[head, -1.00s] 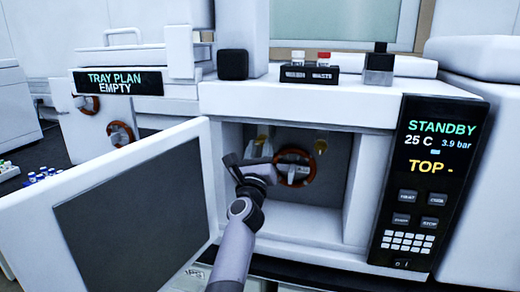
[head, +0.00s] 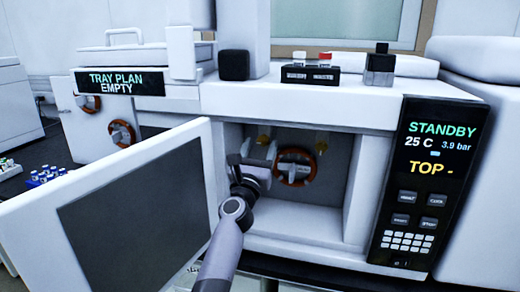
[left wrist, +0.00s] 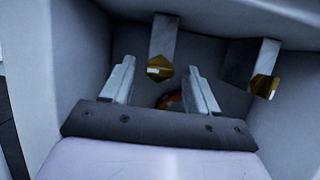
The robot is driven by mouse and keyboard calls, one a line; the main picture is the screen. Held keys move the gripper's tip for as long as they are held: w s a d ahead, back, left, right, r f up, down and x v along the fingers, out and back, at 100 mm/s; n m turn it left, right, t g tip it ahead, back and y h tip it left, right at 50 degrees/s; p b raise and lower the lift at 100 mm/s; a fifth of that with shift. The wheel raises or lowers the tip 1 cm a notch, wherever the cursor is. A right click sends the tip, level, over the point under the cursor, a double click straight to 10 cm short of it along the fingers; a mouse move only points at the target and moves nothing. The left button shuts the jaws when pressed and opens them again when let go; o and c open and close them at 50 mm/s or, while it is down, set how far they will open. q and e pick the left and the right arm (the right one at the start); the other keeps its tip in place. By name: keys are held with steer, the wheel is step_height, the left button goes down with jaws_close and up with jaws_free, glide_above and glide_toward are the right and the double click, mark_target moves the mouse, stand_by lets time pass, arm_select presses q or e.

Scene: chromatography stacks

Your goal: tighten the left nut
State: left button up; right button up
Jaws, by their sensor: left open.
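The left nut (head: 264,140) is a small brass hex fitting hanging near the top of the open oven compartment. The right nut (head: 321,147) hangs farther right. My left gripper (head: 257,150) is inside the compartment, open, just in front of and below the left nut. In the left wrist view, the left nut (left wrist: 159,68) sits at the end of a grey block, in line with the gap between the spread fingers of the left gripper (left wrist: 160,68). I cannot tell how deep it lies between them. The right nut (left wrist: 264,86) is outside the right finger. My right gripper is not in view.
An orange ring (head: 280,171) with a pale centre is at the compartment's back, partly behind my gripper. The open door (head: 150,215) bounds the left side. The control panel (head: 430,180) is on the right. The compartment floor (head: 305,217) is clear.

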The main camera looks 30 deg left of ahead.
arm_select(q)
steer(key=v, duration=0.7)
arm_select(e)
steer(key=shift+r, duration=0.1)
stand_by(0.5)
